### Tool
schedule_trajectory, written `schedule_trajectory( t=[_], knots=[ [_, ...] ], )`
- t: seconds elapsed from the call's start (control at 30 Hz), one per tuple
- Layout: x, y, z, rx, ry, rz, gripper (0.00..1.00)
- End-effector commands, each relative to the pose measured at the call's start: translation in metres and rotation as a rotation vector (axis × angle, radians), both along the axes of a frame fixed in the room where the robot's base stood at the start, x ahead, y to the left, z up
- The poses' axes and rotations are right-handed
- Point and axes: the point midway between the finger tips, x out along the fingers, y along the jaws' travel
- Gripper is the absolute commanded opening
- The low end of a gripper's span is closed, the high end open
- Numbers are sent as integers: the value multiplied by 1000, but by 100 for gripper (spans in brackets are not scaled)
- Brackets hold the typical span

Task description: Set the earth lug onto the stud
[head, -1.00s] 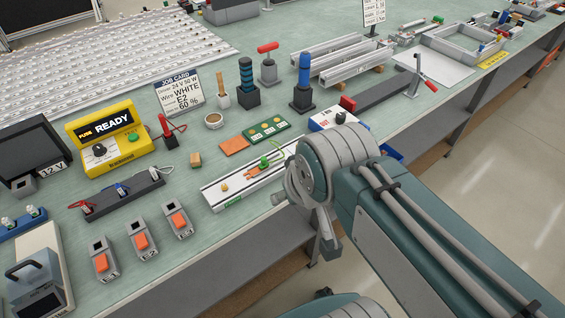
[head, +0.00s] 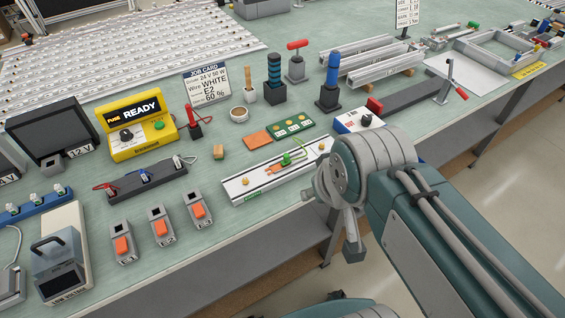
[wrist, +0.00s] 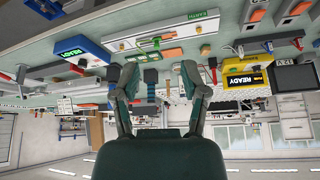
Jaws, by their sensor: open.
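A pale metal rail (head: 235,186) lies near the bench's front edge, with a green label on its front. On it, an orange piece (head: 275,167) lies beside a small green part (head: 287,158) with a thin green loop; I take the green part for the earth lug, but its details are too small. The rail (wrist: 125,44) also shows upside down in the wrist view, labelled EARTH. My gripper (wrist: 160,80) is open and empty, apart from the rail.
Several grey blocks with orange tops (head: 161,227) stand left of the rail. A green board (head: 289,126), tan block (head: 218,152) and white-and-blue box (head: 355,120) stand near it. Upright tools (head: 275,80) stand behind. A yellow READY unit (head: 140,128) is at left.

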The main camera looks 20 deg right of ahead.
Motion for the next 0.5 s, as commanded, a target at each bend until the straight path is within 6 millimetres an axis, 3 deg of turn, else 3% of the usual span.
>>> schedule_trajectory(
  t=[0.03, 0.07, 0.1, 0.5],
  knots=[
    [2, -1, 0, 11, 8, -14, 15],
    [3, -1, -1, 22, 15, -29, 1],
    [6, -1, -2, 42, 29, -56, 0],
    [61, -18, -23, 429, 265, -577, 0]
  ],
)
